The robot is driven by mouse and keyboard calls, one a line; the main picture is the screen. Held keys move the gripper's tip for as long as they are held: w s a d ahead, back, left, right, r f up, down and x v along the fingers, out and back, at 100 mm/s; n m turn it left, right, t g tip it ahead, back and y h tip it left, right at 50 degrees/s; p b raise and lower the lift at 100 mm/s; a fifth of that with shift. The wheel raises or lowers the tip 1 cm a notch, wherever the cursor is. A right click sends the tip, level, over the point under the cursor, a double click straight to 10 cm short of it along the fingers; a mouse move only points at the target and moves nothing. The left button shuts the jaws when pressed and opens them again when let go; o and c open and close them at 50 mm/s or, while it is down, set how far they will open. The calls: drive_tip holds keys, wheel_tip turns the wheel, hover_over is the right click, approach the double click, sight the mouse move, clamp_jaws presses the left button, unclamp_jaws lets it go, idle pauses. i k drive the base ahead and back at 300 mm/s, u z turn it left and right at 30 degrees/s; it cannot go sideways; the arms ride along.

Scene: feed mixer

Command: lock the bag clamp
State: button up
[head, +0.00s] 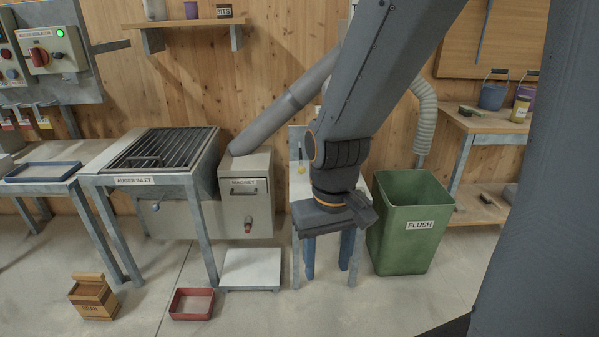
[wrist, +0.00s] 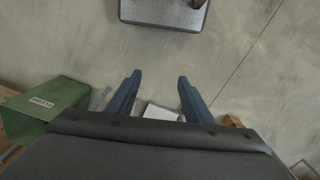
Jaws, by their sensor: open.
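I cannot make out the bag clamp in either view. In the head view, my arm covers much of a grey stand (head: 297,240) with a pale upright panel and a small yellow part (head: 301,168) on it. My gripper (head: 328,264) hangs in front of this stand, its two blue fingers pointing down. In the wrist view, my gripper (wrist: 157,88) has its fingers well apart, with nothing between the tips but bare floor beyond.
A green FLUSH bin (head: 409,222) stands right of my gripper. Left are the magnet box (head: 245,200), the auger inlet grate (head: 160,150) and a low white platform (head: 252,268). A red tray (head: 192,303) and a wooden box (head: 94,297) lie on the floor.

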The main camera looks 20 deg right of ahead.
sight(301, 170)
drive_tip(key=z, duration=0.55)
drive_tip(key=k, duration=1.35)
drive_tip(key=z, duration=0.15)
drive_tip(key=i, duration=0.3)
drive_tip(key=u, duration=0.9)
drive_tip(key=i, duration=1.6)
drive_tip(key=z, duration=0.75)
